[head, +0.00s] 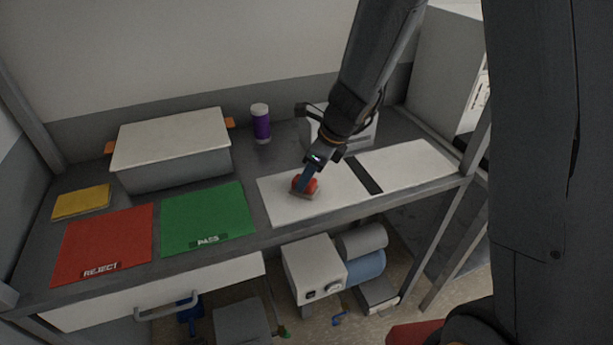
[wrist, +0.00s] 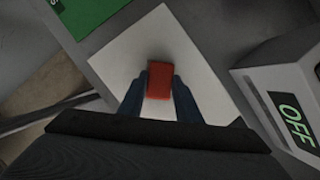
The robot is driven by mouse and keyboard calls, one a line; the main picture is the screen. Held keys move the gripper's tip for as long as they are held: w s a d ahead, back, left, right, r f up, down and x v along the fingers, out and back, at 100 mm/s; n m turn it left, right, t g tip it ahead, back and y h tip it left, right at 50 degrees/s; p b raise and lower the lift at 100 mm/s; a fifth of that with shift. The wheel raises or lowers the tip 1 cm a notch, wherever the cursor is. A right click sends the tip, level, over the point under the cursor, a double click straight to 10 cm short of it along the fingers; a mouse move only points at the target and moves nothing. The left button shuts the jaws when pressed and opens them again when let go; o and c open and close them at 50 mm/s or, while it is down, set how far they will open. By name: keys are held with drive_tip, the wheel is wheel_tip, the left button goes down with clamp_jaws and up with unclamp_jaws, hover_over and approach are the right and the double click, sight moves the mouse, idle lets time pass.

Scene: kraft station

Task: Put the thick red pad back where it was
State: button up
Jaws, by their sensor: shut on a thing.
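The thick red pad (head: 305,184) is at the left white panel (head: 279,205) on the bench. In the wrist view the red pad (wrist: 160,80) shows as a small red block between the two fingers of my gripper (wrist: 160,92). My gripper (head: 306,182) is shut on it from above. In the head view a thin brownish edge shows under the red part. I cannot tell whether the pad touches the white panel or hangs just above it.
A green PASS mat (head: 208,215) and a red REJECT mat (head: 104,240) lie to the left. A device reading OFF (wrist: 290,105) is near my gripper's right. A dark strip (head: 363,174) separates two white panels.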

drive_tip(key=o, duration=0.9)
drive_tip(key=shift+f, duration=0.1)
drive_tip(key=v, duration=1.2)
drive_tip(key=s+d+f+n+h, duration=0.1)
drive_tip(key=s+d+n, duration=0.2)
drive_tip(key=n, duration=0.5)
drive_tip(key=s+d+f+n+h, duration=0.1)
drive_tip(key=s+d+n, duration=0.3)
drive_tip(key=n, duration=0.4)
drive_tip(key=s+d+f+n+h, duration=0.1)
drive_tip(key=s+d+f+n, duration=0.1)
drive_tip(key=s+n, duration=0.3)
drive_tip(key=shift+s+d+n+h, duration=0.2)
drive_tip(key=shift+d+n, duration=0.15)
drive_tip(key=shift+n, duration=0.35)
drive_tip(key=shift+s+d+n+h, duration=0.2)
drive_tip(key=shift+d+n, duration=0.1)
drive_tip(key=shift+n, duration=0.4)
